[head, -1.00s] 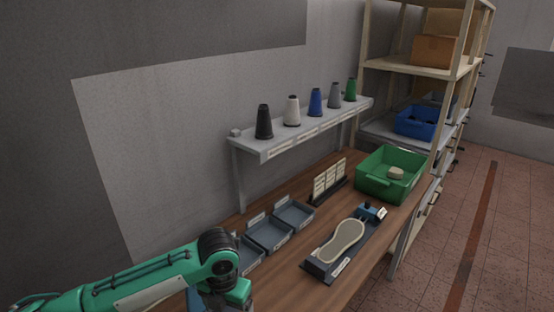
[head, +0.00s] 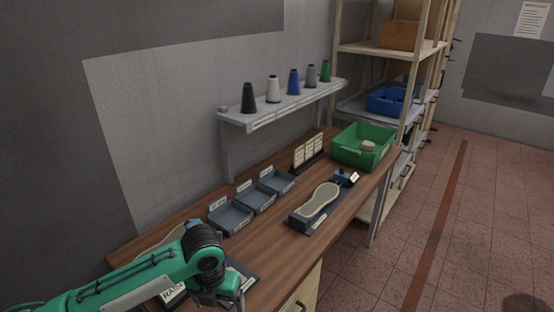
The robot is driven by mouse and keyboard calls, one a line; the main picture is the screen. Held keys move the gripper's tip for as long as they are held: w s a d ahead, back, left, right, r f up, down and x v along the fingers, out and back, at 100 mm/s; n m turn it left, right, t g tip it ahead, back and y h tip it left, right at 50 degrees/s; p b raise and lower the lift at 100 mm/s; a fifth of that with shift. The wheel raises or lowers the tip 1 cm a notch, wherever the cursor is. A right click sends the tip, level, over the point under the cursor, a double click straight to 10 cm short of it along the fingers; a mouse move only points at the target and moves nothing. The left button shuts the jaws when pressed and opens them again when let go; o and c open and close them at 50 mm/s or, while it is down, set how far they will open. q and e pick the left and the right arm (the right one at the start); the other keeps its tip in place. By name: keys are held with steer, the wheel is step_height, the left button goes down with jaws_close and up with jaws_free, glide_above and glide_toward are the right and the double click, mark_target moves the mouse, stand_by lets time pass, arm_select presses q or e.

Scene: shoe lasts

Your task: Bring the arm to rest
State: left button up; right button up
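My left arm comes in from the lower left of the head view, green with dark joints. Its wrist end hangs over the near end of the wooden bench (head: 275,256). The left gripper's fingers are hidden or cut off below the wrist, so I cannot tell whether they are open or shut. Under and behind the arm lies a dark board with a pale sole shape and a label, partly covered. My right arm and gripper do not show.
A sole-shaped board (head: 318,200) lies on the bench, with grey trays (head: 231,217) behind it. A green crate (head: 363,147) holds a pale object. A wall shelf (head: 285,104) carries several thread cones. A rack (head: 392,48) stands beyond. The floor (head: 485,200) at right is open.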

arm_select(q)
steer(key=s+d+f+n+t+h, duration=0.1)
steer(key=s+d+f+n+h, duration=0.2)
steer(key=n, duration=0.5)
steer(key=s+d+f+n+t+h, duration=0.1)
steer(key=s+d+f+n, duration=0.1)
steer(key=s+n, duration=0.5)
steer(key=s+a+f+n+t+y, duration=0.1)
steer(key=s+a+f+n+y, duration=0.1)
steer(key=s+a+n, duration=0.65)
steer(key=s+a+f+n+y, duration=0.25)
steer(key=a+n, duration=0.35)
steer(key=n, duration=0.6)
step_height(320, 180, down, 31)
steer(key=g, duration=0.1)
steer(key=s+a+f+g, duration=0.1)
steer(key=s+a+f, duration=0.2)
steer(key=s+f, duration=1.6)
steer(key=shift+s+a+f, duration=0.2)
steer(key=shift+s+f, duration=0.05)
steer(key=shift+s, duration=0.15)
